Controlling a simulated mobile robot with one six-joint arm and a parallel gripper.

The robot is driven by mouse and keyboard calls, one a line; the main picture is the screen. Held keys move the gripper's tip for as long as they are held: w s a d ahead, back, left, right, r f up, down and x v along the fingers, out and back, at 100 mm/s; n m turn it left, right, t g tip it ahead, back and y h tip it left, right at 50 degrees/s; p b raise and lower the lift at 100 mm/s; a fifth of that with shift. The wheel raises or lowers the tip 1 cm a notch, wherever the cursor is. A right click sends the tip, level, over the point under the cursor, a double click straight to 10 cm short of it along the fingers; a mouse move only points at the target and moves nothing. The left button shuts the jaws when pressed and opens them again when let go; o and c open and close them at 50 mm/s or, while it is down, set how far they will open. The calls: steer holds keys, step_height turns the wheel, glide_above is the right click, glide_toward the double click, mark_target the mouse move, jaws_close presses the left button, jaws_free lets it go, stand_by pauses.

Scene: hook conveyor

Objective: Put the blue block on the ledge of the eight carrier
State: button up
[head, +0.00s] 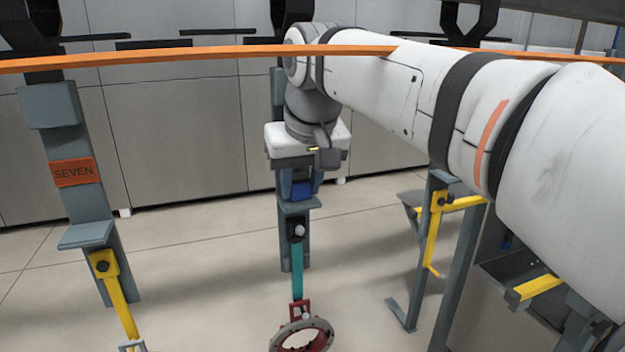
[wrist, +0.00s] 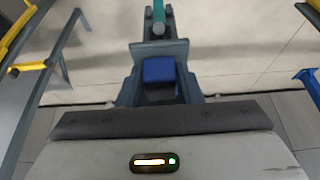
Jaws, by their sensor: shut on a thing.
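The blue block (head: 302,189) is under my gripper (head: 302,178), in the middle of the head view. It also shows in the wrist view (wrist: 159,70), in front of the gripper body. My gripper is shut on the block. The grey ledge (head: 295,207) of the middle carrier is directly below the block; I cannot tell whether they touch. In the wrist view the ledge (wrist: 150,48) shows just beyond the block. My arm and gripper hide most of this carrier's upper part, and no name plate shows on it.
A carrier with an orange SEVEN plate (head: 73,172) hangs at left, its ledge (head: 86,235) empty. A teal bar (head: 297,285) and a red ring (head: 302,337) hang below the middle carrier. A yellow-armed frame (head: 433,230) stands right. An orange rail (head: 200,54) crosses overhead.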

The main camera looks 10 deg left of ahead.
steer(key=shift+f, duration=0.1)
steer(key=o, duration=1)
steer(key=shift+r, duration=0.25)
steer(key=v, duration=1.2)
steer(key=shift+w+d+f, duration=0.1)
steer(key=shift+f, duration=0.05)
